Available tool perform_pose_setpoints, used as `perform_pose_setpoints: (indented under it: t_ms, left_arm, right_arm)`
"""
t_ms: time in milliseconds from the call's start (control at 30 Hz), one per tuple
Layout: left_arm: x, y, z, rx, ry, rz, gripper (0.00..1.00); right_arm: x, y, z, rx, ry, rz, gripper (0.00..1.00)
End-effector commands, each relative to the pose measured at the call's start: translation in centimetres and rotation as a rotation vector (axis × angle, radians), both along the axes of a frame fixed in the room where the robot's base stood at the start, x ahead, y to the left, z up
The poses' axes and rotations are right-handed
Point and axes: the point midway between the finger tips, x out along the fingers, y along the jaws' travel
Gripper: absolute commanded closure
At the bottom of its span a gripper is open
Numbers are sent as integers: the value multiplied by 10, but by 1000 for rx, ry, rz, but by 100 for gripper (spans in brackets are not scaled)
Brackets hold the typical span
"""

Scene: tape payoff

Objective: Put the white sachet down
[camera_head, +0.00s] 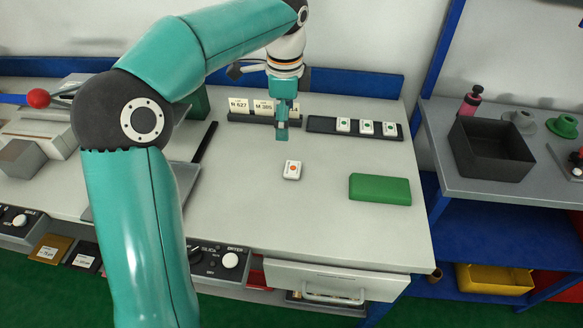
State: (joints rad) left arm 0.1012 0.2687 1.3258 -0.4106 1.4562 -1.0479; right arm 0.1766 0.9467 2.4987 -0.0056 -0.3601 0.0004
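A small white sachet (292,170) with an orange dot lies flat on the grey tabletop. My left gripper (282,132) points down above and behind it in the picture, with a visible gap between the fingertips and the sachet. The fingers are seen nearly edge-on, so I cannot tell whether they are open or shut. Nothing clearly shows between them. My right gripper is not in view.
A dark tray (317,124) holds several white packets with green dots. A card holder (248,118) stands just left of my gripper. A green block (380,189) lies to the right. The tabletop around the sachet is clear. A dark open bin (492,150) stands on the right-hand bench.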

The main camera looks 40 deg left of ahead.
Motion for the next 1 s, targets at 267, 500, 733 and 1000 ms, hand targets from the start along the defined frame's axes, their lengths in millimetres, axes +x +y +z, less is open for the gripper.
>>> perform_pose_setpoints:
  t_ms: [267,500,733,1000]
  left_arm:
    - [39,8,-11,-65,42,-58,8]
    - [38,9,-47,-67,60,-54,8]
    - [38,9,-97,-67,59,-53,8]
    - [39,9,-130,-65,55,-53,8]
  right_arm:
    - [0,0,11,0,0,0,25]
    - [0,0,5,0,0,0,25]
    - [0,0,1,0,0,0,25]
    - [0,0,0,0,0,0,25]
